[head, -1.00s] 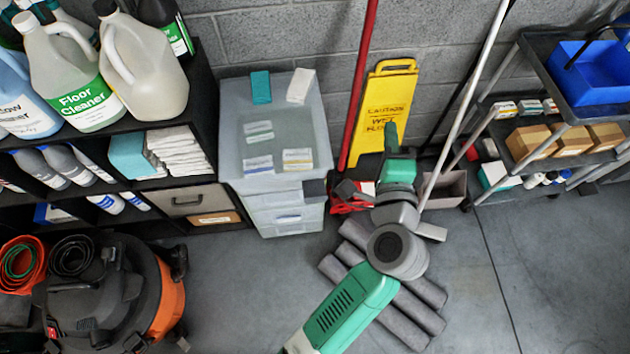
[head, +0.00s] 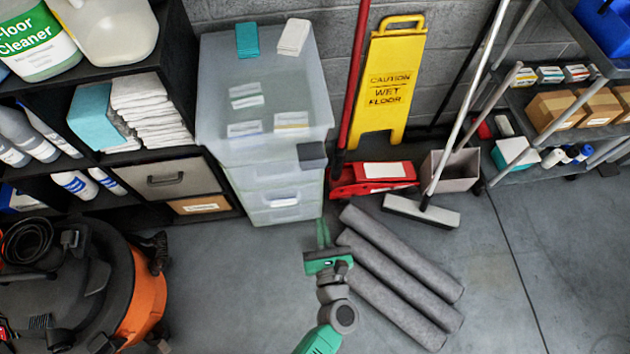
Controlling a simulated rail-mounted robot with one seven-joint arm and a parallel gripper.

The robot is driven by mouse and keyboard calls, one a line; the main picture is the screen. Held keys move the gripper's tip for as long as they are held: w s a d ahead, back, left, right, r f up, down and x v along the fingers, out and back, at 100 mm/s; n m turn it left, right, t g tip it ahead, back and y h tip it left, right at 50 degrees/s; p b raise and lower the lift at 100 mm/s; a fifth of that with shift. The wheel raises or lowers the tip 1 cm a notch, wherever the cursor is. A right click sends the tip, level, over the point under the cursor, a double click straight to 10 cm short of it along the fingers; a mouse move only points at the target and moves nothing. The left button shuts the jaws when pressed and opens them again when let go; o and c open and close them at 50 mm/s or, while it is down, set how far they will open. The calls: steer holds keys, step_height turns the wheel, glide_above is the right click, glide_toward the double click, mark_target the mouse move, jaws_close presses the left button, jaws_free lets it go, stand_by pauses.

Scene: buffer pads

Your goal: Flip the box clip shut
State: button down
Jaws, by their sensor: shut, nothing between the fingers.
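A translucent grey box (head: 262,82) stands at the centre, on top of a stack of similar drawers (head: 285,195). A small dark grey clip (head: 313,155) sits at the box's front right corner and juts out from its side. Its exact angle is hard to tell. My gripper (head: 324,234), with a green body and slim green fingers, shows below the clip in the picture, in front of the stack and beside the grey rolls. It is shut and empty, apart from the clip.
Grey rolls (head: 395,265) lie on the floor right of my gripper. A black shelf (head: 190,100) and orange vacuum (head: 140,300) are left. Floor below the stack is clear.

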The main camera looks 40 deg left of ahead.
steer(key=b, duration=0.3)
glide_toward(312, 156)
steer(key=w+a+f, duration=0.2)
steer(key=a+f, duration=0.1)
steer(key=shift+w+a+f, duration=0.2)
steer(key=shift+w+a, duration=0.1)
steer(key=shift+w, duration=0.05)
steer(key=shift+p, duration=0.3)
